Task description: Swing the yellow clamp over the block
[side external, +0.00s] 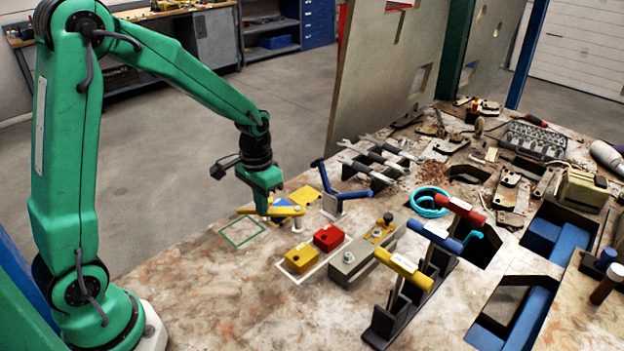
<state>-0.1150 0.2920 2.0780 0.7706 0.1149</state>
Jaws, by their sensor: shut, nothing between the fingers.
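My gripper (262,212) points down over the left part of the bench, its fingertips at the yellow clamp arm. The fingers are shut with nothing between them. The yellow clamp (287,211) is a low bar on a short pale post, lying roughly left to right; the fingertips overlap its left part, and I cannot tell whether they touch. A yellow block (302,260) and a red block (328,238) sit side by side on a white-outlined patch in front of the clamp, to its right. The clamp arm is not over either block. Which block is meant is unclear.
A blue lever (341,192) stands on a post behind right. A grey block (354,261) with a yellow piece lies right of the coloured blocks. A rack of T-handled tools (400,310) stands front right. A green outlined square (241,231) and the front-left bench are clear.

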